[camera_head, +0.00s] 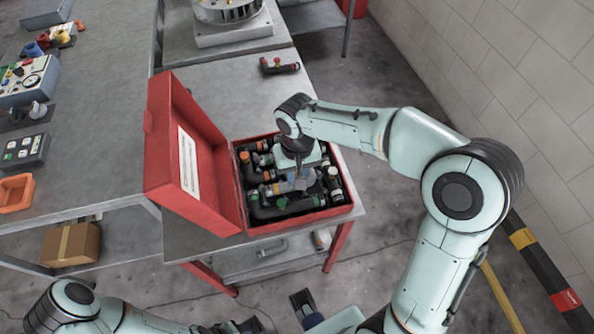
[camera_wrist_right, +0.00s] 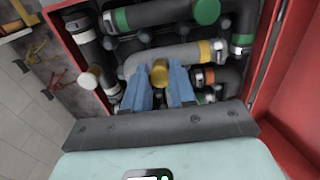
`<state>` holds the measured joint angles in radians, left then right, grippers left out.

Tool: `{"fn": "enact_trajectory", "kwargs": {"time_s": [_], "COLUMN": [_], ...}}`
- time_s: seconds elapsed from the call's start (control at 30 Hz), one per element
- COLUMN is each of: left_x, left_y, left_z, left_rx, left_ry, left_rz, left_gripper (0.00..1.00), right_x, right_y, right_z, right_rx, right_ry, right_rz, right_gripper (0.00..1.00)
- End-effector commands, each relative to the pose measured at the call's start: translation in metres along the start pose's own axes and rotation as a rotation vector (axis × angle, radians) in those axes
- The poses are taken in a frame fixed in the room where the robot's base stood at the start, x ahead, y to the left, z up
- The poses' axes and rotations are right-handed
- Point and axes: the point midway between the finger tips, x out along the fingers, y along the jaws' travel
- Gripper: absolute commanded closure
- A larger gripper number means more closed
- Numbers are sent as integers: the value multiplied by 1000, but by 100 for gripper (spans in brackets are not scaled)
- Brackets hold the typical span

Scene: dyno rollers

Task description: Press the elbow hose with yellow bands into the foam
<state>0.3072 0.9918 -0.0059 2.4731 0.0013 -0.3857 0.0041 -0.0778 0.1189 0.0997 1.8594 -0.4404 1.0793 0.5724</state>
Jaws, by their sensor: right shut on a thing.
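The grey elbow hose with a yellow band (camera_wrist_right: 205,50) lies among other hoses in the red case; it also shows in the head view (camera_head: 272,189). In the right wrist view my right gripper (camera_wrist_right: 161,80) has its two blue fingers shut around a yellow-capped end (camera_wrist_right: 159,72), seen end-on beside this hose. Whether that end belongs to it I cannot tell. In the head view the right gripper (camera_head: 299,183) reaches down into the case and hides part of it. The foam is mostly covered by hoses.
The red case's raised lid (camera_head: 190,155) stands left of the gripper. Hoses with green (camera_wrist_right: 150,14), orange and white bands crowd the case. A dark hose with a red part (camera_head: 279,66) lies on the table behind.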

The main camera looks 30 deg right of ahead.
Motion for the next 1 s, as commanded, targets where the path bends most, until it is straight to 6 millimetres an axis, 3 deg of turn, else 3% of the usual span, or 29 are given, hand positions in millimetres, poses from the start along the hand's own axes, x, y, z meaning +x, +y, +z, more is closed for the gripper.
{"fn": "enact_trajectory", "kwargs": {"time_s": [1.0], "left_x": [6], "left_y": [-2], "left_z": [0], "left_rx": [-1], "left_ry": [-2], "left_rz": [-1], "left_gripper": [45], "right_x": [10], "right_y": [0], "right_z": [0], "right_rx": [0], "right_ry": [1], "right_rz": [-1], "right_gripper": [100]}}
